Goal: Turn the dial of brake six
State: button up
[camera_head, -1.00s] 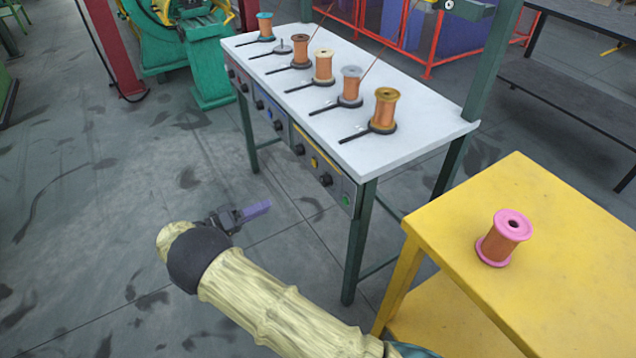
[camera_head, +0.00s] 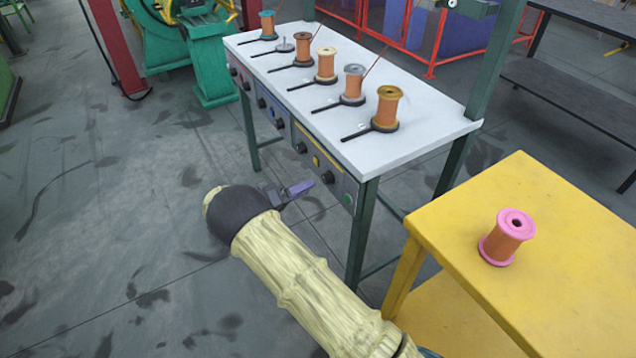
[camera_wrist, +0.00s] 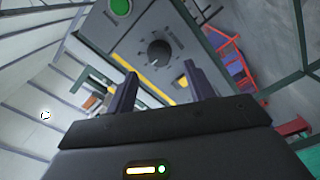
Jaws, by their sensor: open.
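The dial of brake six (camera_head: 327,177) is a black knob at the near right end of the bench's front panel. In the wrist view the dial (camera_wrist: 159,52) has scale marks around it and lies ahead, beyond and between my fingertips. My gripper (camera_head: 304,188) is open and empty, close in front of the panel beside this dial. Its two dark fingers also show in the wrist view (camera_wrist: 158,80). The gap between fingers and knob is hard to judge; I see no clear contact.
A green button (camera_wrist: 121,7) sits next to the dial. Several spools stand on the white bench top (camera_head: 430,135), and its green leg (camera_head: 362,235) is near my arm. A yellow table (camera_head: 575,225) with a pink-flanged spool (camera_head: 507,238) stands at right.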

aim_at(324, 180)
jog(key=x, duration=0.5)
jog(key=shift+d, duration=0.2)
jog(key=c, duration=1)
